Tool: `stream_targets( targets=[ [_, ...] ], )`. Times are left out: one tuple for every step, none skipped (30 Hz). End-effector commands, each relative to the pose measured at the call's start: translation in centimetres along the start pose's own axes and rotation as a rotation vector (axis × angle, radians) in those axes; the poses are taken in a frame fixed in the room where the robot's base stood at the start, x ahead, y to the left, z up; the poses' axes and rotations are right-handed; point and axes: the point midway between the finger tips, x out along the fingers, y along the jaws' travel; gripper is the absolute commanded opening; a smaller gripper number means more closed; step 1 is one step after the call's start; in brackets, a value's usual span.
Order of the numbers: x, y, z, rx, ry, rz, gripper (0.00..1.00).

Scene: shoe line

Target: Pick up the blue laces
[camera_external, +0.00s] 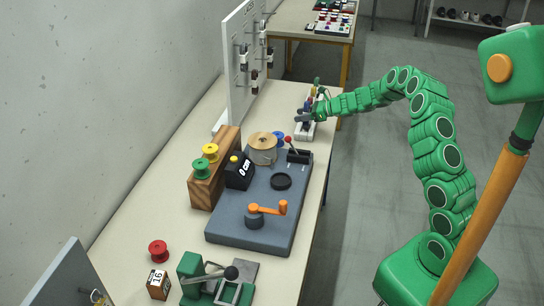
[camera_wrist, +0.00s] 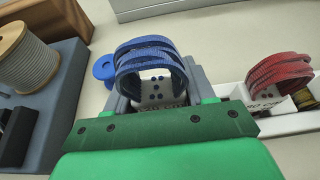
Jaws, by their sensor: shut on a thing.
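The blue laces (camera_wrist: 148,52) are a looped, banded bundle in the middle of the wrist view, with a white tag with dark dots (camera_wrist: 152,93) below the loops. My gripper (camera_wrist: 158,90) is shut on the bundle low down, with a grey finger on each side. In the external view my gripper (camera_external: 308,116) is at the far right edge of the long table, over a white holder. The laces are too small there to make out clearly. In the wrist view I cannot tell whether the bundle still touches the holder.
Red laces (camera_wrist: 280,75) stand in the white holder (camera_wrist: 232,91) to the right. A blue spool (camera_wrist: 103,68) lies just left of the bundle. A wire spool (camera_wrist: 24,58) sits on the blue-grey base further left. An upright board (camera_external: 238,75) stands beyond.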

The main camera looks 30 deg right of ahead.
Motion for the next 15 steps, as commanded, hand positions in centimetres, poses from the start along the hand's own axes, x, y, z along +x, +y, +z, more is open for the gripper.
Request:
stream_targets(
  targets=[
    [-0.5,0.4,0.4,0.001,-0.001,0.001,0.25],
    [-0.8,0.6,0.5,0.002,-0.001,0.002,0.25],
    [-1.1,0.9,0.8,0.003,-0.001,0.003,0.25],
    [-1.4,1.1,1.0,0.003,-0.001,0.003,0.25],
    [-1.7,1.3,1.2,0.002,-0.002,0.003,0.25],
    [-2.1,1.5,1.6,0.001,-0.002,0.002,0.25],
    [-2.5,1.7,1.9,0.0,-0.003,0.002,0.25],
    [-2.8,1.8,2.2,0.0,-0.003,0.002,0.25],
    [-3.2,2.1,2.5,0.0,-0.004,0.001,0.25],
    [-3.5,2.3,2.7,0.001,-0.003,0.001,0.25],
    [-3.8,2.5,2.8,0.002,-0.002,0.001,0.25],
    [-4.2,2.8,3.0,0.002,-0.001,0.002,0.25],
    [-4.5,3.0,3.2,0.002,0.0,0.002,0.25],
    [-4.8,3.2,3.5,0.002,-0.001,0.001,0.25],
    [-5.2,3.5,3.9,0.001,-0.001,0.0,0.25]
  ],
)
